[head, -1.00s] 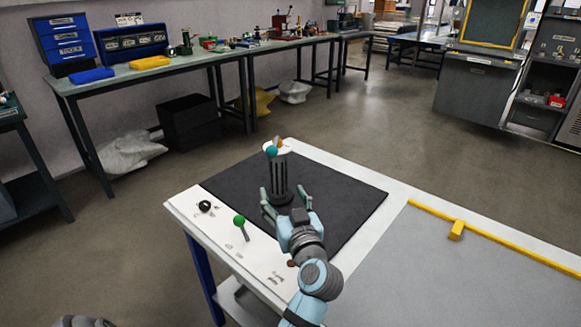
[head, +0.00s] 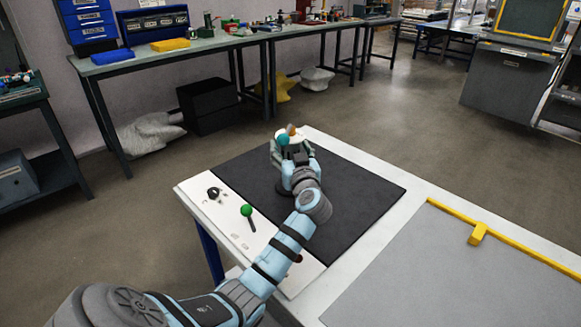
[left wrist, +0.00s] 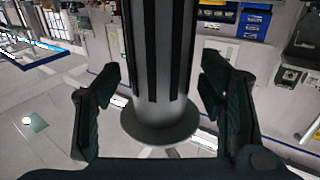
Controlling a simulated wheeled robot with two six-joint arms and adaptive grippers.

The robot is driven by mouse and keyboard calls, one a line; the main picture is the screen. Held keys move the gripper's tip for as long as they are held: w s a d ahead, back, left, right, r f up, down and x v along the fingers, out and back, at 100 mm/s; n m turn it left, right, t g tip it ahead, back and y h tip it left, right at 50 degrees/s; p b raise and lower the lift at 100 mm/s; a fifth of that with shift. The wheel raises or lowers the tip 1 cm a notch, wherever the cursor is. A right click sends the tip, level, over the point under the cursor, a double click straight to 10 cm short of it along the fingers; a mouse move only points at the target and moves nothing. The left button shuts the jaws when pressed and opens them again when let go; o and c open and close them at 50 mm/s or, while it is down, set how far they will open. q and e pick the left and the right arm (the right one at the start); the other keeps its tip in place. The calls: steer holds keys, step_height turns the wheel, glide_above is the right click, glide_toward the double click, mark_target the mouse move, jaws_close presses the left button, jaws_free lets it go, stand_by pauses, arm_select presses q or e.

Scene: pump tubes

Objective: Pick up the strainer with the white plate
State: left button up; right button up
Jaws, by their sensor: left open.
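The strainer is a slotted cylinder with dark and grey stripes; in the left wrist view (left wrist: 160,50) it stands between my fingers, with a round flange at its lower end. In the head view its white plate (head: 279,132) shows at the top, beside a teal ball (head: 283,141) and an orange piece (head: 292,129). My left gripper (head: 293,150) hides most of the strainer's body there. In the left wrist view the gripper (left wrist: 163,88) is open, one finger on each side of the strainer, with visible gaps. My right gripper is out of view.
The strainer stands on a black mat (head: 350,190) on a white table. A green-knobbed lever (head: 247,212) and a black knob (head: 213,193) are on the left panel. A grey area (head: 440,270) with a yellow rail lies at right. The mat's right side is clear.

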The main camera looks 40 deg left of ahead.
arm_select(q)
steer(key=shift+w+a, duration=0.1)
steer(key=shift+a, duration=0.05)
jaws_close()
steer(key=shift+r, duration=0.1)
stand_by(0.3)
